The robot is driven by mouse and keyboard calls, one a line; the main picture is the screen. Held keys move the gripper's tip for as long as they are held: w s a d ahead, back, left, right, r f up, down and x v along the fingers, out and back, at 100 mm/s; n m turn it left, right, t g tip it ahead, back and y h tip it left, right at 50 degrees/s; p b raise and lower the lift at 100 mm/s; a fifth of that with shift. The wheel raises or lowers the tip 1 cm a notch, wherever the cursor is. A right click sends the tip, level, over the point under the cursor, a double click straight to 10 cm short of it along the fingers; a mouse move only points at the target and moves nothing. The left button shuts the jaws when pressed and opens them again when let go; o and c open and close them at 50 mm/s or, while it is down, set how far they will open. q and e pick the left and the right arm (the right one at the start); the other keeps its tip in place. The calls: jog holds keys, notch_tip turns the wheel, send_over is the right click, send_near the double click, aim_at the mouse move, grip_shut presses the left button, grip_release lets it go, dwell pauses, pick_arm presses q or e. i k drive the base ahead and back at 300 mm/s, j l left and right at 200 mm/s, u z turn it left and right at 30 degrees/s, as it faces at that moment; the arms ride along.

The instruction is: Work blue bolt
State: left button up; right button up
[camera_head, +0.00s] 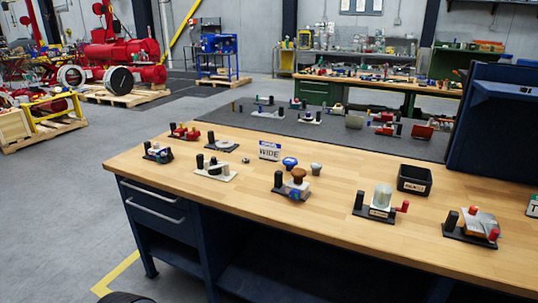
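The wooden workbench (340,220) holds several small devices on dark or pale base plates. A blue round-topped piece (290,162) stands near the middle of the bench, and it is the most bolt-like blue thing I see; it is too small to tell if it is the blue bolt. A device with a brown knob (299,174) and some blue on its base stands just in front of it. A small grey piece (316,168) stands to its right. Neither of my grippers is in view.
A black bin (414,179) stands right of the middle. A device with a clear cylinder and red handle (381,197) and one with a metal block (481,222) stand on the right. A dark blue panel (495,125) rises at the back right. The bench's front strip is clear.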

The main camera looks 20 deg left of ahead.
aim_at(294, 194)
jog(key=i+j+u, duration=0.25)
jog(key=i, duration=0.3)
jog(key=i+j+u, duration=0.25)
jog(key=i, duration=0.3)
